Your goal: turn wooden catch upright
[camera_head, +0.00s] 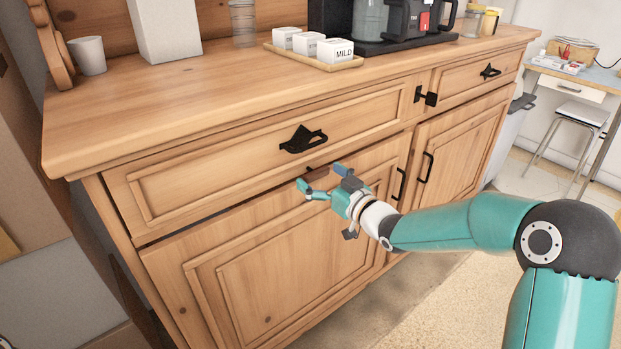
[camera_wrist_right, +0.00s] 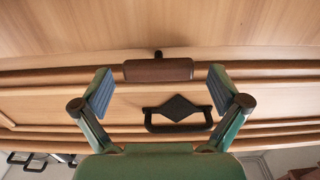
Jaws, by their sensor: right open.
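The wooden catch (camera_wrist_right: 158,70) is a small dark brown block with a small dark peg beside it. It lies lengthwise along the seam between the drawer and the door below, not upright. In the head view only part of the catch (camera_head: 314,171) shows, behind my right gripper (camera_head: 321,178). In the right wrist view my right gripper (camera_wrist_right: 160,84) is open, with one finger near each end of the catch. A gap shows between each finger and the catch, and I cannot tell the depth between them. My left gripper is not in view.
The drawer's black handle (camera_head: 303,139) is close above my gripper. A black latch (camera_head: 427,96) sits between the drawers. The dresser top holds a tray (camera_head: 315,60) with white boxes, a coffee maker (camera_head: 385,40), and a cup (camera_head: 88,55). The floor in front is clear.

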